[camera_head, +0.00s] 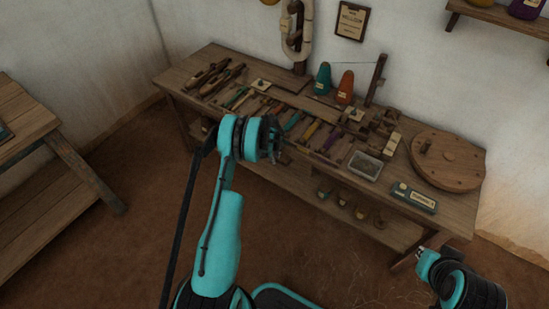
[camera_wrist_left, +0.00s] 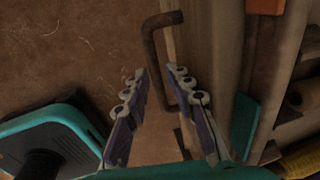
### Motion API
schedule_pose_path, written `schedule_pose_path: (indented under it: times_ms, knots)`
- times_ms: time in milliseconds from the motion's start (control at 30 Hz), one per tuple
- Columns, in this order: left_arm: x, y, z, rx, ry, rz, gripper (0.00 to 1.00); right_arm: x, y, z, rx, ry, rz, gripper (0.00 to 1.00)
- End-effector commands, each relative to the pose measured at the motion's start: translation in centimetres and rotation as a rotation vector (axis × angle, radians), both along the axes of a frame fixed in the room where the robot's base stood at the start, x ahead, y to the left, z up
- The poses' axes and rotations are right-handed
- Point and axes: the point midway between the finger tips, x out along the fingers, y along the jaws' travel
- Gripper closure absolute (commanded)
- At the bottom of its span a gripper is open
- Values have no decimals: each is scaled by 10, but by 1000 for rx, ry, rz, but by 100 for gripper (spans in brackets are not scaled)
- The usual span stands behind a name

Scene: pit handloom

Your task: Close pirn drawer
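The pirn drawer's front (camera_wrist_left: 205,50) shows as a pale wooden board in the left wrist view, with a rusty brown U-shaped handle (camera_wrist_left: 153,52) standing out on its left side. My left gripper (camera_wrist_left: 160,74) is open, its two jointed fingers spread apart near the handle. The handle's bar lies close to the right fingertip; I cannot tell whether they touch. In the head view my left gripper (camera_head: 276,140) is mostly hidden behind its teal wrist, at the bench's front edge. The drawer is hard to make out there. My right gripper (camera_head: 424,257) is small at the lower right, its fingers unclear.
The wooden bench (camera_head: 460,209) carries several coloured pirns, a metal tray (camera_head: 366,166), a round wooden disc (camera_head: 447,160), a teal box (camera_head: 414,197) and two cones. Its lower shelf (camera_head: 385,232) holds small items. Another table (camera_head: 22,120) stands left. Open floor lies in front.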

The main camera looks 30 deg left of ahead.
Motion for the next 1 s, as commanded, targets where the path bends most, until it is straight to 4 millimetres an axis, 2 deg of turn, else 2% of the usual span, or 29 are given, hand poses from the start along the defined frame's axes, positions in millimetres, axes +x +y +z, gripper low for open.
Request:
schedule_pose_path:
  times_ms: [267, 367, 733, 1000]
  knots:
    - [0, -1, 0, 0, -1, -1, 68, 0, 0, 0, 0, 0, 0, 100]
    - [-1, -1, 6, 0, -1, -1, 68, 0, 0, 0, 0, 0, 0, 100]
    - [-12, 1, 60, 0, -1, 0, 68, 0, 0, 0, 0, 0, 0, 100]
    - [-16, 1, 79, 0, -1, 0, 68, 0, 0, 0, 0, 0, 0, 100]
